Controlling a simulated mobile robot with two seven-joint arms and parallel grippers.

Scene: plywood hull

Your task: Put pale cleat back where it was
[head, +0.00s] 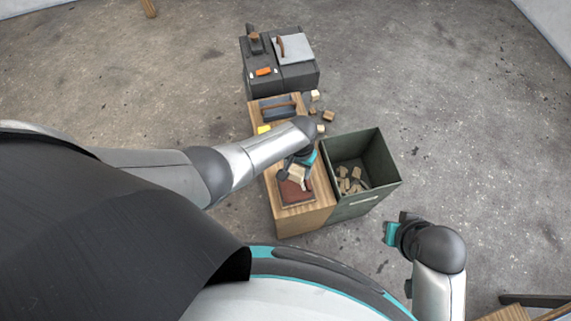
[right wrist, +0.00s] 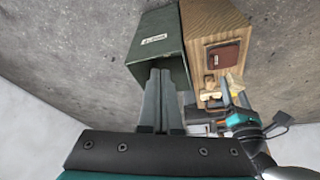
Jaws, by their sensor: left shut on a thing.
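My left gripper (head: 292,170) is over the near end of the wooden bench, shut on the pale cleat (head: 298,171). The cleat is partly hidden by the gripper and is just above or at the far edge of a red-brown pad (head: 293,194); I cannot tell whether they touch. In the right wrist view a pale piece (right wrist: 213,95) shows beside my left gripper (right wrist: 232,108). My right gripper (head: 391,231) is apart from everything, right of the bin. Its fingers (right wrist: 160,75) are together in the right wrist view, with nothing between them.
A dark green bin (head: 378,140) with several pale blocks inside stands against the right of the wooden bench (head: 290,222). A tool tray and a yellow piece (head: 264,129) lie farther back on the bench. A dark cabinet (head: 262,88) stands behind.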

